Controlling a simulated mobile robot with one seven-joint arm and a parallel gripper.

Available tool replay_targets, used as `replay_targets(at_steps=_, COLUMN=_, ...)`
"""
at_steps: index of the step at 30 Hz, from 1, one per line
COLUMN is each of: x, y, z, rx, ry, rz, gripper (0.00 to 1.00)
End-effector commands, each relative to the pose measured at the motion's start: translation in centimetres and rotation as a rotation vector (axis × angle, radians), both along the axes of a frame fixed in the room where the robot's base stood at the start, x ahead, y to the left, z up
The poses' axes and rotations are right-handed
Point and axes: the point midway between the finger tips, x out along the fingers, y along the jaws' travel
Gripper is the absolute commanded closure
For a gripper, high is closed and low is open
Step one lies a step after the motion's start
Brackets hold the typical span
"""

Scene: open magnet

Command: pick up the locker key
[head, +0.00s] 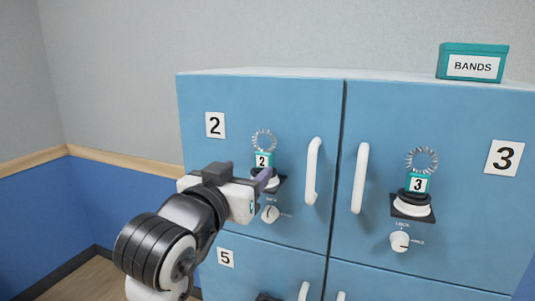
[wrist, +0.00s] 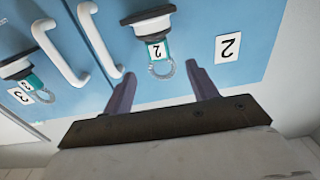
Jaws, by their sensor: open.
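A locker key with a teal tag marked 2 and a coiled ring (head: 264,140) is at the lock of locker door 2. In the wrist view, its tag and ring (wrist: 158,58) show upside down, the ring lying between my fingertips in the picture. A second key with a teal tag marked 3 and a coiled ring (head: 420,165) is at the lock of door 3; it also shows in the wrist view (wrist: 35,88). My gripper (head: 268,178) is open and empty, close to door 2's lock and partly covering it. I cannot tell whether the fingers touch the key.
White handles stand out from door 2 (head: 313,172) and door 3 (head: 360,178). White knobs sit below the locks, at door 2 (head: 270,214) and door 3 (head: 400,241). A teal box labelled BANDS (head: 472,63) stands on top of the lockers. Open floor shows at the lower left.

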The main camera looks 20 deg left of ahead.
Motion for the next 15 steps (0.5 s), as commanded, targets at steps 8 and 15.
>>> replay_targets(at_steps=8, x=4.0, y=-0.1, z=0.1, rx=0.0, ry=0.0, rz=0.0, gripper=0.42)
replay_targets(at_steps=15, x=6.4, y=-0.2, z=0.3, rx=-0.002, ry=0.001, rz=0.001, gripper=0.42)
